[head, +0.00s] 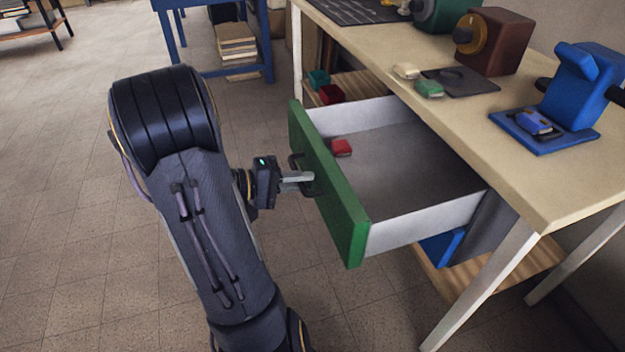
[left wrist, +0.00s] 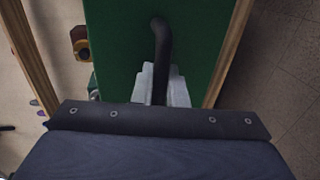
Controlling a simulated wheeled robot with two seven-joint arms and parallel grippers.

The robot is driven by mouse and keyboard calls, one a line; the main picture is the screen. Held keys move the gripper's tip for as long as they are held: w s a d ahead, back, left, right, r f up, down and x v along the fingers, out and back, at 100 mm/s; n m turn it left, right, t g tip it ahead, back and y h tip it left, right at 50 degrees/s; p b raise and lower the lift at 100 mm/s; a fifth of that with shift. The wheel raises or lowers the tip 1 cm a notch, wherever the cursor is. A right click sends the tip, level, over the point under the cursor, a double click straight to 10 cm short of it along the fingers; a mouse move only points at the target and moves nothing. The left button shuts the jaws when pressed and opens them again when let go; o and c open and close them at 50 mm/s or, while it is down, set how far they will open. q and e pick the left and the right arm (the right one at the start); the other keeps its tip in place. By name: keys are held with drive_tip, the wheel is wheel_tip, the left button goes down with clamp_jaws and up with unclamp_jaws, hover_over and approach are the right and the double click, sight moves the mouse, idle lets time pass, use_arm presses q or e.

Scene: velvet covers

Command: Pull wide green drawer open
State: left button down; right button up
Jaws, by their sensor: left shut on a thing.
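The wide green drawer (head: 345,205) stands pulled well out from under the workbench, with its grey interior in view. Its green front also fills the upper middle of the left wrist view (left wrist: 120,45). My left gripper (head: 303,178) is shut on the drawer's dark bar handle (left wrist: 161,40), with the fingers on both sides of the bar. A small red item (head: 341,147) lies inside the drawer near its front. My right gripper does not show in either view.
The beige workbench top (head: 420,60) carries a blue machine (head: 580,85), a brown box (head: 492,40) and small items near its front edge. A blue drawer (head: 440,246) shows partly below the green one. Open tiled floor lies left of the drawer.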

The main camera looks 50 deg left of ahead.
use_arm(q)
drive_tip(key=shift+s, duration=0.15)
drive_tip(key=c, duration=1.8)
unclamp_jaws()
drive_tip(key=shift+a, duration=0.1)
drive_tip(key=p+v, duration=0.1)
drive_tip(key=v, duration=0.6)
drive_tip(key=shift+s+a, duration=0.1)
drive_tip(key=shift+s, duration=0.25)
